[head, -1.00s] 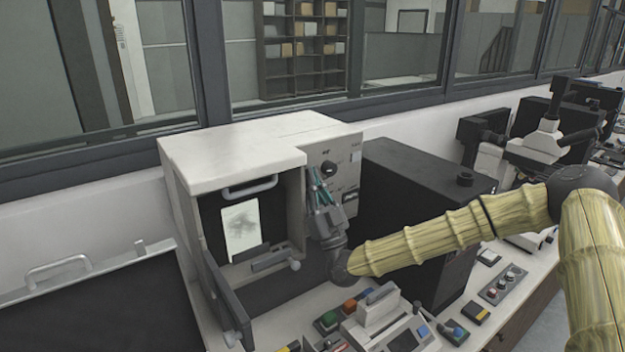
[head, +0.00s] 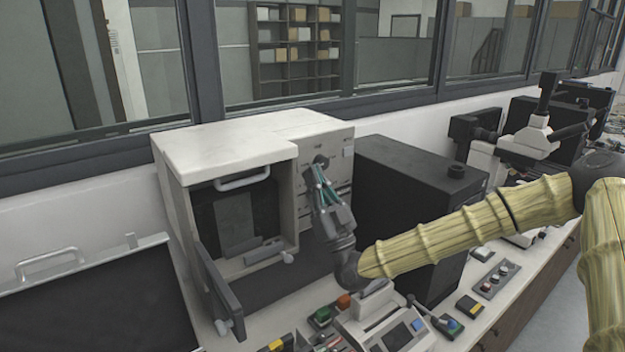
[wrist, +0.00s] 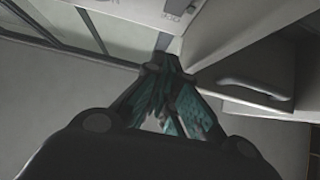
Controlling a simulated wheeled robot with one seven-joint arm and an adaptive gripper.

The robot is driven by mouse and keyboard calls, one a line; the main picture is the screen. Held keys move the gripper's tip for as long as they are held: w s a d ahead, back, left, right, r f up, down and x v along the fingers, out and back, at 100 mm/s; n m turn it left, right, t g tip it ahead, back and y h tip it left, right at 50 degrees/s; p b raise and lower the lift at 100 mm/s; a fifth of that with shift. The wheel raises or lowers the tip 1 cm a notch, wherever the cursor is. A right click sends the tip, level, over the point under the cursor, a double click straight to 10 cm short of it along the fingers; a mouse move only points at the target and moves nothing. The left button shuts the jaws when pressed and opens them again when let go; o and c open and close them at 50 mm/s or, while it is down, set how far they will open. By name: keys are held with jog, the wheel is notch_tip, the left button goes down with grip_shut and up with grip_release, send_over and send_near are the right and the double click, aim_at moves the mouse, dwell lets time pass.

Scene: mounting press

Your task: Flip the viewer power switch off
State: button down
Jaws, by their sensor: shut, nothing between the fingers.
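The viewer (head: 225,150) is a white box with an open front and a dark door (head: 220,285) swung outward. The panel (head: 235,220) inside it is dark and unlit. Its control face (head: 340,160) is on the right, with a dark round control (head: 321,161) near the top; I cannot tell which part is the power switch. My gripper (head: 321,172) is shut and empty, its fingertips at or just in front of that control; contact cannot be told. In the wrist view, my closed fingers (wrist: 165,75) point toward the viewer, beside its handle (wrist: 255,95).
A black box (head: 400,200) stands close on the right of the viewer. A small device with a screen (head: 385,325) and button boxes (head: 495,280) sit in front. Microscopes (head: 540,135) stand at the far right, and a dark lidded surface (head: 110,310) lies left.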

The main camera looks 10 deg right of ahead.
jog(key=b+v, duration=0.3)
jog(key=v, duration=0.5)
jog(key=shift+s+d+h, duration=0.3)
jog(key=shift+s+d, duration=0.15)
jog(key=shift+s, duration=0.05)
jog(key=shift+r, duration=0.15)
